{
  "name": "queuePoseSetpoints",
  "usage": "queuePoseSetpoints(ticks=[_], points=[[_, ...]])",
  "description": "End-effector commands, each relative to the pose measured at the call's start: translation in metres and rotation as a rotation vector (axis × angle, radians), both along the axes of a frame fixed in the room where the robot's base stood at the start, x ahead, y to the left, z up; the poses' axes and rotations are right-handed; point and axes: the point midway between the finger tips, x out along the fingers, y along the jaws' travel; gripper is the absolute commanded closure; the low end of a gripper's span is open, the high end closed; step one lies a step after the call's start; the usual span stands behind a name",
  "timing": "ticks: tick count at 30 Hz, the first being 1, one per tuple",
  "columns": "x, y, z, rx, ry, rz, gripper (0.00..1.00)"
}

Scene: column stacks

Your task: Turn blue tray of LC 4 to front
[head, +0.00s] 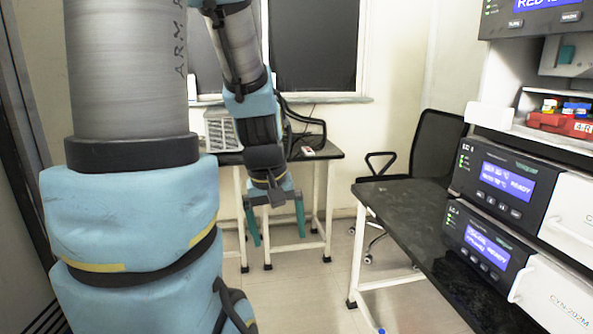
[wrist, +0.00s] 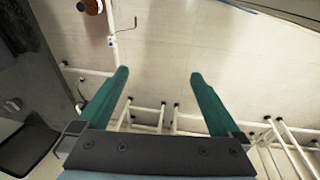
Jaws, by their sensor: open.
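My gripper (head: 275,221) hangs in mid-air in the middle of the head view, with green fingers pointing down. In the wrist view its two fingers (wrist: 158,80) are spread apart with nothing between them but floor. On the right of the head view stands a column stack of instrument modules. One module (head: 503,184) has a lit READY screen; a similar one, the lower module (head: 483,243), sits beneath it. A red tray (head: 565,124) with small coloured caps sits on a shelf above them. I cannot make out a blue tray or an LC 4 label.
A black bench (head: 415,212) with white legs carries the stack. A black office chair (head: 438,142) stands behind it. Another table (head: 323,152) stands at the back wall. The floor (head: 340,275) between the bench and my arm is clear.

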Motion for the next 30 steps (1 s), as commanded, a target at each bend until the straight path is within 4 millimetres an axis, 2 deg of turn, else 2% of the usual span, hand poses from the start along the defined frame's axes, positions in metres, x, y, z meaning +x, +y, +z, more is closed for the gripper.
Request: queuePoseSetpoints(ticks=[3,5,14,30], points=[[-0.015,0.022,-0.016,0.089,0.003,-0.167,0.00],[-0.018,0.028,-0.019,0.113,0.002,-0.218,0.00],[-0.021,0.031,-0.022,0.129,0.002,-0.256,0.01],[-0.020,0.031,-0.021,0.128,0.001,-0.253,0.62]])
